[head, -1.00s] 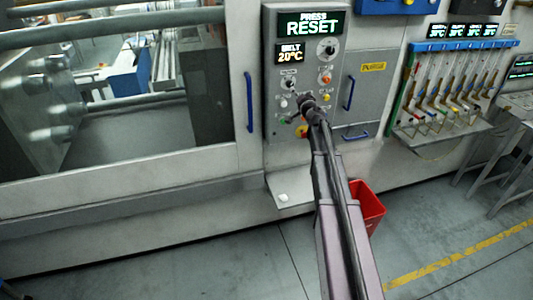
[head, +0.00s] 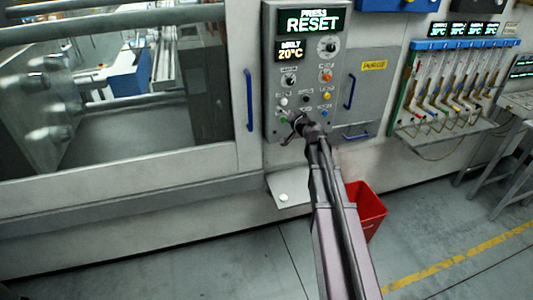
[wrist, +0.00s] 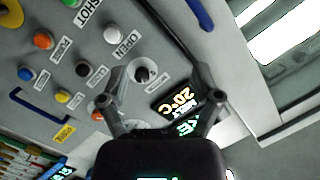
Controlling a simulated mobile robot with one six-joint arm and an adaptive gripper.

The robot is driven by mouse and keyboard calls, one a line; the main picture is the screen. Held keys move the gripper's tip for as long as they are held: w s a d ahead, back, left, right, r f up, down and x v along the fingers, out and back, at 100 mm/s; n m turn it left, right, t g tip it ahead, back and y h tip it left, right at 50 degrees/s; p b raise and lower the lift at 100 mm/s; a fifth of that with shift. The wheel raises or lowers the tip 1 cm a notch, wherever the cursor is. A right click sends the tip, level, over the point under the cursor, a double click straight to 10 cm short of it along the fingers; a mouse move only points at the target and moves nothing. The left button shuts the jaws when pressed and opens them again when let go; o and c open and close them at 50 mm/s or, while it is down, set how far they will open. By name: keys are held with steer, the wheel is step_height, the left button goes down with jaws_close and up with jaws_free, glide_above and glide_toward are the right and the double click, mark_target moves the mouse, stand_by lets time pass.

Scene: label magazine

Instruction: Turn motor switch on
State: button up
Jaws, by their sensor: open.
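The grey control panel (head: 305,65) has a black rotary knob with a pale pointer (head: 290,80) at its left, under the temperature display. A knob with a small label shows in the wrist view (wrist: 145,74), between the lines of my two fingers; its label is too small to read surely. My gripper (wrist: 161,73) is open and empty, with its fingers spread toward the panel. In the head view my gripper (head: 294,126) is in front of the panel's lower left, below the knob. It hides part of the lower controls.
Several coloured buttons, including an orange one (wrist: 43,40) and a white one (wrist: 112,34), surround the knob. A larger dial (head: 327,46) sits upper right. A blue handle (head: 249,100) stands left of the panel. A red bin (head: 367,207) is on the floor below.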

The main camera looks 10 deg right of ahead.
steer(key=s+a+f+n+g+y+b, duration=0.2)
steer(key=s+a+f+n+g+b, duration=0.2)
steer(key=s+a+f, duration=0.4)
steer(key=shift+s+a+f+g, duration=0.3)
steer(key=shift+a+f+g, duration=0.25)
steer(key=shift+f, duration=0.5)
steer(key=s+f+g+h, duration=0.2)
steer(key=s+f+g, duration=0.1)
steer(key=s, duration=0.6)
steer(key=s+f+g+h, duration=0.2)
steer(key=s+f+g, duration=0.2)
steer(key=s, duration=0.5)
steer(key=s+f+g+h, duration=0.2)
steer(key=s+f+g, duration=0.1)
steer(key=s, duration=0.6)
steer(key=shift+a+f+n+g+h, duration=0.2)
steer(key=shift+n+g+h, duration=0.1)
steer(key=shift+n+g, duration=0.15)
